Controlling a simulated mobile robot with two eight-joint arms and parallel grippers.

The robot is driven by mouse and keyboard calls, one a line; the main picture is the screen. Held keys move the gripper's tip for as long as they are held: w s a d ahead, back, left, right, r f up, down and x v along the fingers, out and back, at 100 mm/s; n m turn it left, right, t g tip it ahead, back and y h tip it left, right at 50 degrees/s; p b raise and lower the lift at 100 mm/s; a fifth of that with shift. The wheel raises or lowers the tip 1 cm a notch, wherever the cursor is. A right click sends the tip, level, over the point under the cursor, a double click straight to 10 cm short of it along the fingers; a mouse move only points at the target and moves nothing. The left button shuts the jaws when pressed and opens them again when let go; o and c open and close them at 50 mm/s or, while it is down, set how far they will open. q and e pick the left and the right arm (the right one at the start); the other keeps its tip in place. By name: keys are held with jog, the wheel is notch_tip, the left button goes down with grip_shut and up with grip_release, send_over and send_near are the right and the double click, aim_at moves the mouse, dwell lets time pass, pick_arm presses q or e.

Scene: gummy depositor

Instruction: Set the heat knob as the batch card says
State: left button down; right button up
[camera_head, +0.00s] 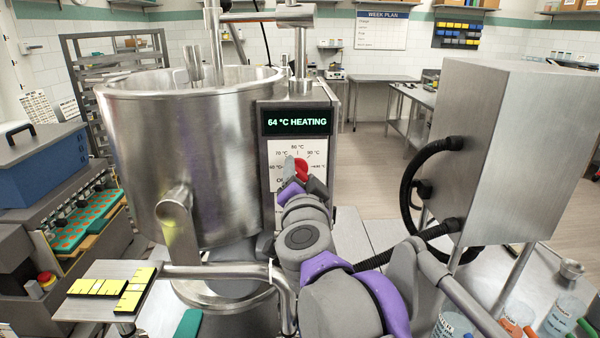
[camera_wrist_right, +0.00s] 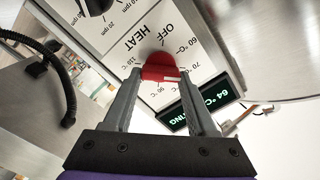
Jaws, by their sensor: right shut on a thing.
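The red heat knob (camera_head: 301,169) sits on the white dial panel (camera_head: 282,152) of the steel kettle's control box. My right gripper (camera_head: 303,181) is shut on it. In the wrist view the knob (camera_wrist_right: 158,64) is between the two grey fingers, with a white mark on its lower right side. The dial plate (camera_wrist_right: 125,40) reads OFF, HEAT and several temperatures. The mark faces the arc between the 70 °C and 90 °C labels; its exact setting is unclear. The display (camera_head: 297,121) reads 64 °C HEATING. I cannot make out a batch card. My left gripper is out of view.
The large steel kettle (camera_head: 190,150) stands left of the panel. A steel cabinet (camera_head: 490,140) with black hoses (camera_head: 407,190) stands to the right. Jars (camera_head: 560,315) stand at the lower right.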

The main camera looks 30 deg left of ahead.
jog(key=m, duration=0.4)
jog(key=shift+m, duration=0.3)
jog(key=m+p, duration=0.1)
jog(key=m, duration=0.3)
jog(key=shift+d+f+m, duration=0.1)
jog(key=shift+m, duration=0.2)
jog(key=m+p, duration=0.1)
jog(key=m, duration=0.3)
jog(key=shift+f+m, duration=0.1)
jog(key=shift+m, duration=0.2)
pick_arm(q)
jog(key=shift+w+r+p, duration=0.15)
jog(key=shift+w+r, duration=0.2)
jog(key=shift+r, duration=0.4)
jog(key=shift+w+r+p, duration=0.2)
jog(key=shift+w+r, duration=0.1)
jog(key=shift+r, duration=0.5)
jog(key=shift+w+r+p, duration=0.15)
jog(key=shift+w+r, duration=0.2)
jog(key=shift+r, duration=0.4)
pick_arm(e)
jog(key=shift+f+m, duration=0.15)
jog(key=shift+m, duration=1.85)
jog(key=o, duration=1.4)
jog(key=shift+c, duration=0.2)
